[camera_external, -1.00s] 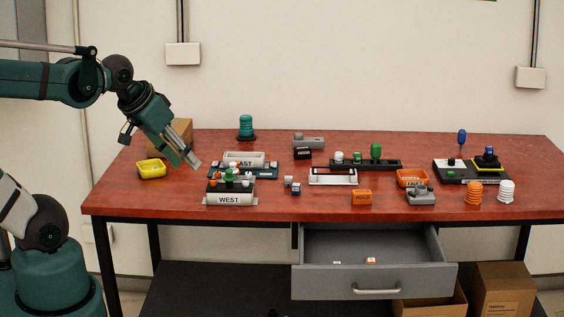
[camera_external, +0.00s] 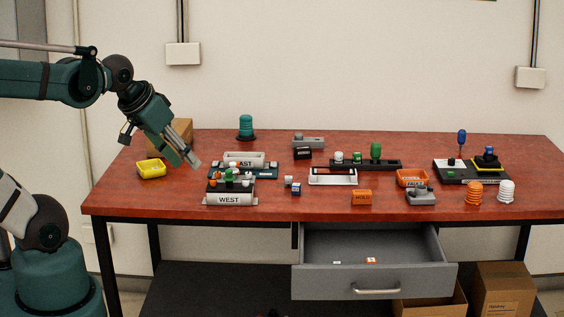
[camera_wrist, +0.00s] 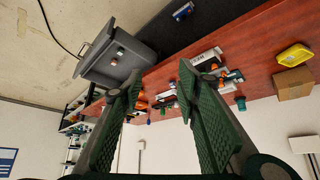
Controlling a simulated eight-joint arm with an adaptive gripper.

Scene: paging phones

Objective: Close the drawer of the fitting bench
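The fitting bench (camera_external: 280,207) has a red-brown top and black legs. Its grey drawer (camera_external: 330,283) is pulled out at the front, right of the bench's middle, with a silver handle (camera_external: 376,291). Two small pieces with white and orange lie inside it. The drawer also shows open in the wrist view (camera_wrist: 104,72), at the upper left. My gripper (camera_external: 194,162) is above the left part of the bench, well left of and higher than the drawer. In the wrist view its two green fingers (camera_wrist: 160,75) are apart with nothing between them.
A WEST holder (camera_external: 229,199), a yellow bin (camera_external: 152,169) and a box (camera_external: 178,133) are near my gripper. Other parts stand across the top, including an orange HOLD block (camera_external: 361,198). Cardboard boxes (camera_external: 502,290) are under the right side. Space left of the drawer's front is clear.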

